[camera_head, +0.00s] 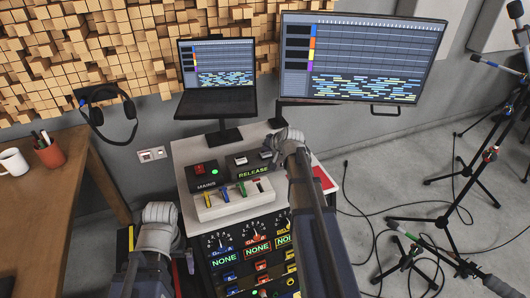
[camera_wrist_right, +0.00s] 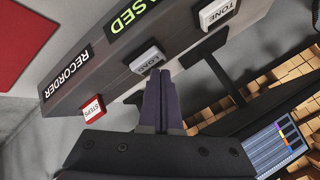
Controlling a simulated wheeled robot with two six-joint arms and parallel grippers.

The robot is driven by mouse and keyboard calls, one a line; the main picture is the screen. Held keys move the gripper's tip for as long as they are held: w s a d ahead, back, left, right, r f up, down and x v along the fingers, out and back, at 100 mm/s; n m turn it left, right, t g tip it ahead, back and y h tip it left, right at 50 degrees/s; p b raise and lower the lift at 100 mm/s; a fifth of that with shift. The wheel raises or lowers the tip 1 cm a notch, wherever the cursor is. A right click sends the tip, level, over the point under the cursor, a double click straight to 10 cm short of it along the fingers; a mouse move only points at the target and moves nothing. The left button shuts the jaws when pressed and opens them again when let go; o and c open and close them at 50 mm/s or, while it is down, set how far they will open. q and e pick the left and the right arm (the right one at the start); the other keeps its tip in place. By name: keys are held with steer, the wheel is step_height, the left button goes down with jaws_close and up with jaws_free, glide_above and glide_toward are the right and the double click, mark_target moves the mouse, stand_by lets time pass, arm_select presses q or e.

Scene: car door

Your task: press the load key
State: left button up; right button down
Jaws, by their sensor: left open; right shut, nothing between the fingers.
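The load key (camera_wrist_right: 147,60) is a white key marked LOAD on the dark recorder box (camera_wrist_right: 180,25). My right gripper (camera_wrist_right: 160,76) is shut and empty. In the right wrist view its fingertips are right at the load key's edge and overlap it slightly; I cannot tell whether they touch. In the head view my right gripper (camera_head: 272,143) is over the back of the console, beside the white keys, and the arm hides part of the box. My left gripper (camera_head: 160,214) is open, left of the console.
A white TONE key (camera_wrist_right: 217,12) and a red STEPS key (camera_wrist_right: 94,107) flank the load key. A mains box (camera_head: 205,173) and a slider panel (camera_head: 232,199) are close by. A laptop (camera_head: 217,100) and monitor (camera_head: 362,60) stand behind. Microphone stands (camera_head: 440,220) and cables are at right.

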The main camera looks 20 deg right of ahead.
mark_target(267, 155)
step_height(267, 155, up, 6)
steer(key=p, duration=0.6)
steer(key=shift+r, duration=0.1)
